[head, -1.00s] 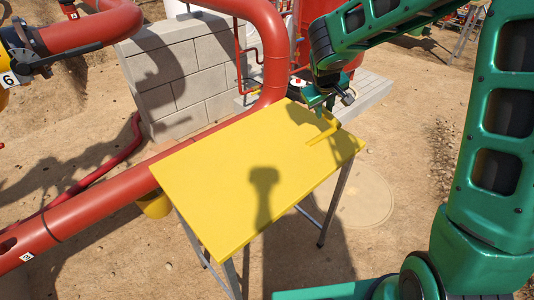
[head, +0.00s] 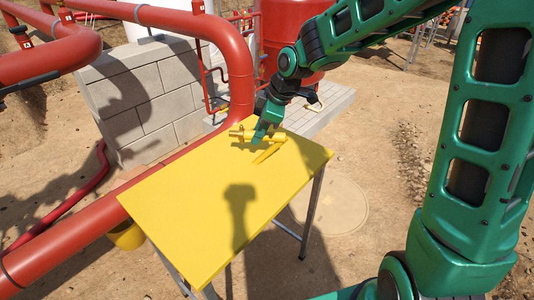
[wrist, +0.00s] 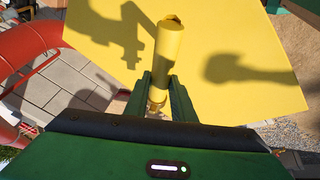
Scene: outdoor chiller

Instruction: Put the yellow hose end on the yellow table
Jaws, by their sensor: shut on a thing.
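My gripper (head: 264,130) is over the far part of the yellow table (head: 190,215), and its fingers point down. In the wrist view my gripper (wrist: 160,92) is shut on the yellow hose end (wrist: 168,50), a thick yellow cylinder with a narrower brassy part between the fingers. The hose end (head: 241,133) also shows in the head view beside the fingers, close above the tabletop. Yellow on yellow makes it hard to tell whether it touches. The bare tabletop (wrist: 210,30) fills much of the wrist view.
A large red pipe (head: 240,75) runs behind and along the left of the table. A grey block wall (head: 155,90) stands behind it. Most of the tabletop is clear and carries dark shadows. Sandy ground lies to the right.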

